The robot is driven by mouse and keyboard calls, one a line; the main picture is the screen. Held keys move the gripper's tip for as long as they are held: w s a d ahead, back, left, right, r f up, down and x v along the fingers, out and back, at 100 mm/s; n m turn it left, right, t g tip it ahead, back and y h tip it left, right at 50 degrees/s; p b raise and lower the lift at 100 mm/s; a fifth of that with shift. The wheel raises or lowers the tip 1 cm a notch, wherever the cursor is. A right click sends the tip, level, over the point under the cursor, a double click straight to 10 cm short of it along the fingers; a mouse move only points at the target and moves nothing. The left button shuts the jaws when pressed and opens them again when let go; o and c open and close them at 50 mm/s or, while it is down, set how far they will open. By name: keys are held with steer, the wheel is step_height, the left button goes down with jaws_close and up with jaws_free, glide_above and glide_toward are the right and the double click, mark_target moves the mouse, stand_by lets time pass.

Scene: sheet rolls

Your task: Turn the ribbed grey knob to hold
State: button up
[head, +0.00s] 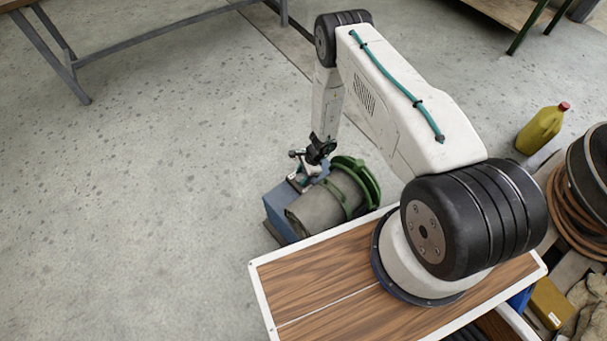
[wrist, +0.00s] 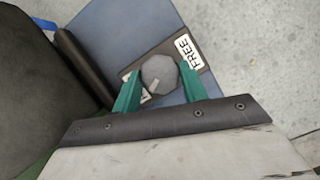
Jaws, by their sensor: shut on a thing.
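The ribbed grey knob (wrist: 159,72) sits on a dark plate on a blue panel (wrist: 110,30) in the wrist view. A pale pointer mark on it points toward the lower left. A white FREE label (wrist: 189,52) is to its right. A second white label (wrist: 145,98) at its lower left is mostly hidden by a finger. My gripper (wrist: 160,70) has its teal fingers on either side of the knob, shut on it. In the head view my gripper (head: 305,172) is at the top of the blue housing (head: 280,212); the knob cannot be made out there.
A yellow bottle (head: 541,130) and coiled hose (head: 575,215) are at the right. A table (head: 150,35) stands at the upper left. The floor on the left is clear.

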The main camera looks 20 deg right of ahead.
steer(key=shift+w+a+r+m+t, duration=0.1)
steer(key=shift+m+t, duration=0.35)
steer(key=shift+m, duration=0.7)
steer(key=shift+w+r+m+t, duration=0.1)
steer(key=shift+m+t, duration=0.35)
steer(key=shift+m, duration=0.7)
steer(key=o, duration=1)
steer(key=shift+f, duration=0.1)
steer(key=shift+c, duration=0.2)
steer(key=shift+s, duration=0.15)
steer(key=v, duration=0.7)
steer(key=shift+r, duration=0.35)
